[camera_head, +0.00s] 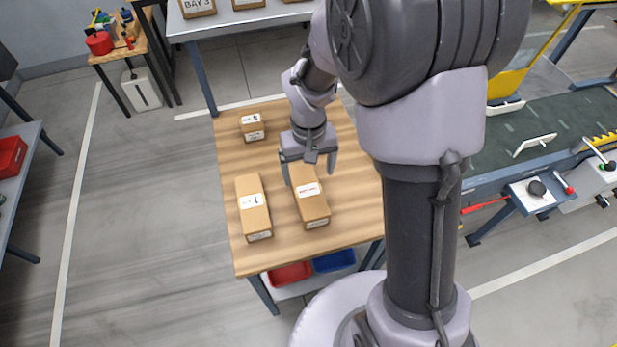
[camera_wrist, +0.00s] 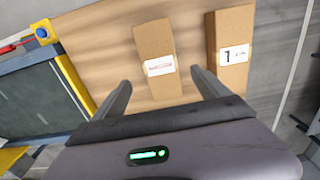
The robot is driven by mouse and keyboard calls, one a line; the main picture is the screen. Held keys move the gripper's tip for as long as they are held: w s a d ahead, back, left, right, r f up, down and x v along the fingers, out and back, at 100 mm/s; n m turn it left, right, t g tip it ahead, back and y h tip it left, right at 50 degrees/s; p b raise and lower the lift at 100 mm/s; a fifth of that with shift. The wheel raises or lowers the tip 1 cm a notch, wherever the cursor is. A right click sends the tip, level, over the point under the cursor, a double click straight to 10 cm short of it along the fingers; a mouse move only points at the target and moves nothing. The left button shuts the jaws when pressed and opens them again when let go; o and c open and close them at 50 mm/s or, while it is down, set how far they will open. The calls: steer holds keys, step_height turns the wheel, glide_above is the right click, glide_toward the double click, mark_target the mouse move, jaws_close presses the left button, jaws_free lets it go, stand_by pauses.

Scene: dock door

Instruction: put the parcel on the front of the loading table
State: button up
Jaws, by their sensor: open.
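A long brown parcel (camera_head: 313,208) with a white label in red print lies on a wooden-topped table (camera_head: 285,243). It also shows in the wrist view (camera_wrist: 157,42). My gripper (camera_head: 310,178) is open over the far end of this parcel, one finger on each side, with a gap to each. I cannot tell how far the fingertips are above the tabletop. A second long parcel (camera_head: 254,214), labelled with a "1", lies to the left; it shows on the right in the wrist view (camera_wrist: 232,72). A small box (camera_head: 252,127) sits near the far left corner.
A grey table (camera_head: 230,21) behind carries several boxes, one marked BAY 3 (camera_head: 197,7). A dark conveyor (camera_head: 560,130) with a control panel stands right. Red (camera_head: 291,273) and blue (camera_head: 334,261) bins sit under the wooden table. Floor to the left is clear.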

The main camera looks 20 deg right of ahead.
steer(key=s+a+r+m+t, duration=0.1)
steer(key=s+r, duration=0.2)
steer(key=r, duration=0.4)
steer(key=s+r+m+t, duration=0.1)
steer(key=s+r+t, duration=0.1)
steer(key=s+r, duration=0.35)
steer(key=s+a+r+m+t+y, duration=0.2)
steer(key=s+r, duration=0.6)
steer(key=shift+s+t, duration=0.2)
steer(key=shift+t, duration=0.2)
steer(key=shift+f, duration=0.1)
